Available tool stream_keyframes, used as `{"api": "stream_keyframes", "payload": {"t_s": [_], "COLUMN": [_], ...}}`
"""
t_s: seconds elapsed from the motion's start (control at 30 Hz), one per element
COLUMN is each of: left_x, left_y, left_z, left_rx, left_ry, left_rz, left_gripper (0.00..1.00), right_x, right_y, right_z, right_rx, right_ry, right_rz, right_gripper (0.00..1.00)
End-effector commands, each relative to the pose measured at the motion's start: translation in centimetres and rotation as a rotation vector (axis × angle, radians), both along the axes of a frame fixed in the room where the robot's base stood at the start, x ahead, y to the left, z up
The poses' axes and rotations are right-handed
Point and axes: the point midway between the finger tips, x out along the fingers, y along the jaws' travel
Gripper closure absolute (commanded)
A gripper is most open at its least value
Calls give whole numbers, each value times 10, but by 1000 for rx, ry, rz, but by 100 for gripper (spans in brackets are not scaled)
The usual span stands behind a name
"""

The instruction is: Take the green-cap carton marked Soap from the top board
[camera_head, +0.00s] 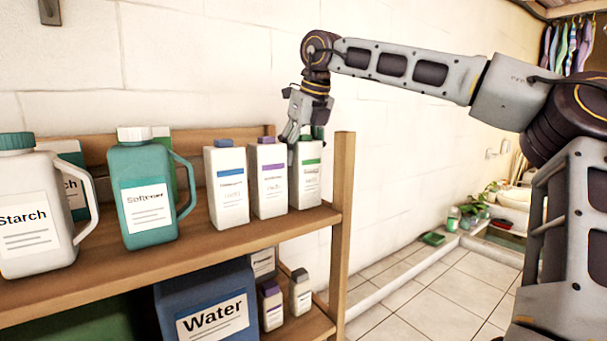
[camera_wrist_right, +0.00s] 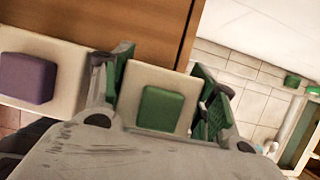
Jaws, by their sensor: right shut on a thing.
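The green-cap carton (camera_head: 307,178) stands upright at the right end of the top board (camera_head: 190,240), white with a green band on its label. The print on its label is too small to read. My right gripper (camera_head: 296,134) comes down on it from above and is shut on its upper part. In the right wrist view the green cap (camera_wrist_right: 160,108) shows between the two fingers of the right gripper (camera_wrist_right: 160,90). My left gripper is not in view.
A purple-cap carton (camera_head: 268,180) stands close beside it on the left, then a blue-cap carton (camera_head: 227,187). A teal jug (camera_head: 150,195) and a Starch jug (camera_head: 35,215) are farther left. A wooden post (camera_head: 342,220) rises just right.

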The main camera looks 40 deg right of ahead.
Motion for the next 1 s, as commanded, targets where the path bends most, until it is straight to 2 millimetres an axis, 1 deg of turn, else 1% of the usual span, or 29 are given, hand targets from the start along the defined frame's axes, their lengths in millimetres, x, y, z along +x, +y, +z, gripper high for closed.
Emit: {"api": "stream_keyframes", "payload": {"t_s": [0.03,0.13,0.17,0.67,0.87,1.0], "left_x": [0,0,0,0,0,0], "left_y": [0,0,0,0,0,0], "left_z": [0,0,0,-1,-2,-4], "left_rx": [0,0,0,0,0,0], "left_ry": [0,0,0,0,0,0], "left_rz": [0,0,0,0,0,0], "left_gripper": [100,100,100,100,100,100], "right_x": [0,0,0,0,0,0], "right_y": [0,0,0,0,0,0], "right_z": [0,0,0,5,16,30], "right_rx": [0,0,0,-1,-2,-1], "right_ry": [0,0,0,-2,-4,-4], "right_rz": [0,0,0,0,-2,0], "right_gripper": [85,98,100,100,100,100]}}
